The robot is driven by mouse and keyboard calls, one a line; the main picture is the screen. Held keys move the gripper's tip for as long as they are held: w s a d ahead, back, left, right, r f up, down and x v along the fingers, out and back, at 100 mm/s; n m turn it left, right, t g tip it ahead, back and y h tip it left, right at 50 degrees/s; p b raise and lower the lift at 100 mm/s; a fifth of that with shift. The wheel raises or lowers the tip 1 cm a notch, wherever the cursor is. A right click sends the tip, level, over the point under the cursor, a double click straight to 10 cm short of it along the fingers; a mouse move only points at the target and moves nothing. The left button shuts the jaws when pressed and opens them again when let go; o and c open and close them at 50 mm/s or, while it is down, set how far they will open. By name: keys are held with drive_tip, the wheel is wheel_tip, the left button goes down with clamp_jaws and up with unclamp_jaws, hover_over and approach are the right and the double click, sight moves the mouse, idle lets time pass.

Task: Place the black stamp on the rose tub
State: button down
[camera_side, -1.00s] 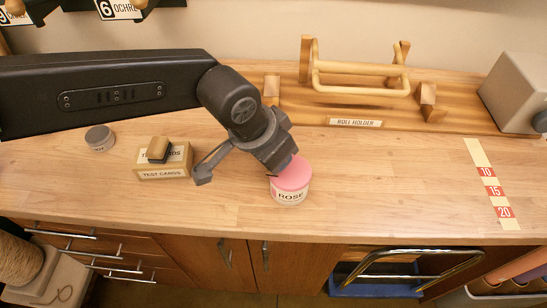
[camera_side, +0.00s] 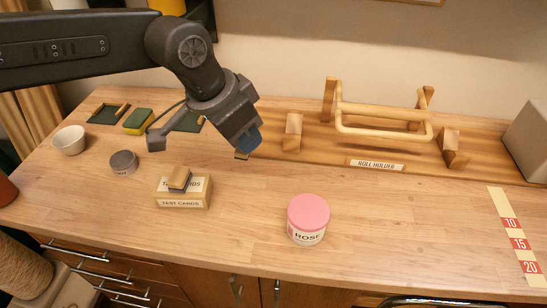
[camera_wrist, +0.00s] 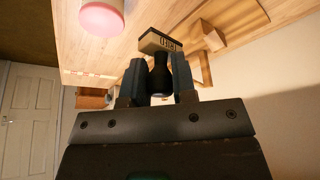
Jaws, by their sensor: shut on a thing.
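The rose tub (camera_side: 308,222) is a white jar with a pink lid and a ROSE label, upright on the wooden bench. Its pink lid also shows in the wrist view (camera_wrist: 101,19), at the top left. My gripper (camera_side: 244,150) is above the bench, behind and left of the tub. In the wrist view, my gripper (camera_wrist: 160,82) is shut on the black handle of the black stamp (camera_wrist: 160,76). The stamp's pale, labelled base block points away from the jaws. Only a sliver of the stamp shows in the side view; nothing is on the lid.
A test cards box (camera_side: 183,200) with a wooden-handled stamp (camera_side: 179,179) on it stands left of the tub. A grey tub (camera_side: 123,163), a white bowl (camera_side: 69,140) and a sponge (camera_side: 138,121) are farther left. The roll holder (camera_side: 375,150) stands behind.

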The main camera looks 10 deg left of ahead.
drive_tip(key=a+r, duration=0.1)
drive_tip(key=a, duration=0.1)
drive_tip(key=n, duration=0.1)
hover_over(300, 205)
drive_tip(key=s+a, duration=0.1)
drive_tip(key=a, duration=0.1)
drive_tip(key=shift+h, duration=0.3)
drive_tip(key=f, duration=0.6)
drive_tip(key=shift+d+f, duration=0.1)
drive_tip(key=shift+d, duration=0.15)
drive_tip(key=shift+f, duration=2)
drive_tip(key=c, duration=0.9)
unclamp_jaws()
drive_tip(key=shift+f, duration=0.15)
drive_tip(key=shift+c, duration=0.2)
